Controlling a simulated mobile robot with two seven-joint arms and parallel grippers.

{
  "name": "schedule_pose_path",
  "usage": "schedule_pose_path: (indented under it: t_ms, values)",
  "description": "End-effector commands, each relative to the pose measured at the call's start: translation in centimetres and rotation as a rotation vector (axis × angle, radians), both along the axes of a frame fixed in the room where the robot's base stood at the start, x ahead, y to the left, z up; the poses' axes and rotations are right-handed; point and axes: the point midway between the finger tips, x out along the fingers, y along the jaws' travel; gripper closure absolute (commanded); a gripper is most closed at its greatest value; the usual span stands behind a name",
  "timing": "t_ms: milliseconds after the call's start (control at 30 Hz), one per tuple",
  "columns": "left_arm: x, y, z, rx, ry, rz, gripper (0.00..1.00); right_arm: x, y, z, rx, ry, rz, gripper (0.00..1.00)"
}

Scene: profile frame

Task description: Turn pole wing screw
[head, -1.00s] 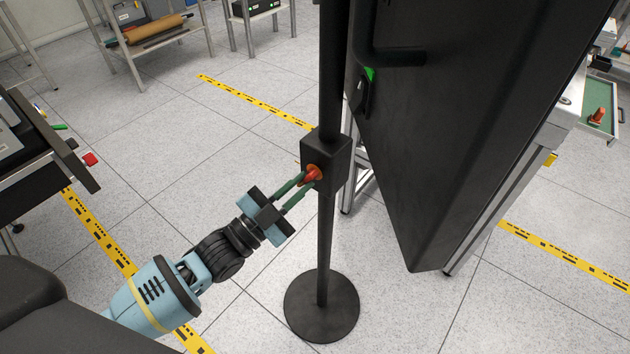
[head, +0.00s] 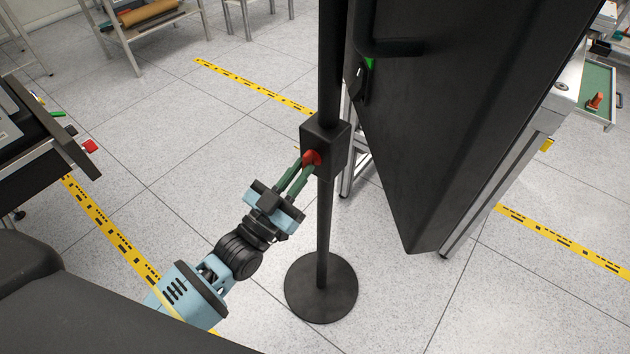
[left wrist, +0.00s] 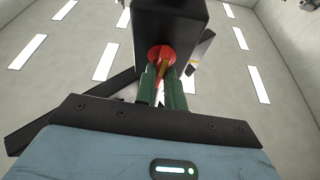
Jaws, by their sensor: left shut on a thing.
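A black pole (head: 324,225) stands upright on a round black base (head: 321,289). A square black block (head: 327,146) sits on the pole and carries a red wing screw (head: 311,160) on its near face. My left gripper (head: 303,168) reaches up from lower left, its green fingers shut on the wing screw. In the left wrist view the red wing screw (left wrist: 162,58) lies between the green fingers, under the black block (left wrist: 170,22); the fingers partly hide it. My right gripper is not in view.
A large dark panel (head: 450,110) with a handle stands close to the pole's right. A workbench (head: 45,140) is at the left and a shelf (head: 150,25) at the back. The tiled floor around the base is clear, with yellow marking tape (head: 255,87).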

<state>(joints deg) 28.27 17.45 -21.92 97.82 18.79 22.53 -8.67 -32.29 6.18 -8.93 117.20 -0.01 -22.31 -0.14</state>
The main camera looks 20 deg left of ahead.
Motion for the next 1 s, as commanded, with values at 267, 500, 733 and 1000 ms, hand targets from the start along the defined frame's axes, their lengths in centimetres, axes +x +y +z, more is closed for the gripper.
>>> schedule_pose_path:
  t_ms: [267,500,733,1000]
  values:
    - [-0.2,-0.4,-0.7,0.004,0.016,-0.007,1.0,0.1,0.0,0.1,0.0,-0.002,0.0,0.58]
    - [-0.2,-0.3,-0.6,0.004,0.013,-0.006,0.67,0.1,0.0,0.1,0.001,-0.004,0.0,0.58]
    - [-0.1,-0.2,-0.3,0.003,0.008,-0.003,0.67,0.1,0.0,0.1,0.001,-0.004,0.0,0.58]
    - [-2.4,0.7,-1.4,0.004,0.01,-0.003,0.67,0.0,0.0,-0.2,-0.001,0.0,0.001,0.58]
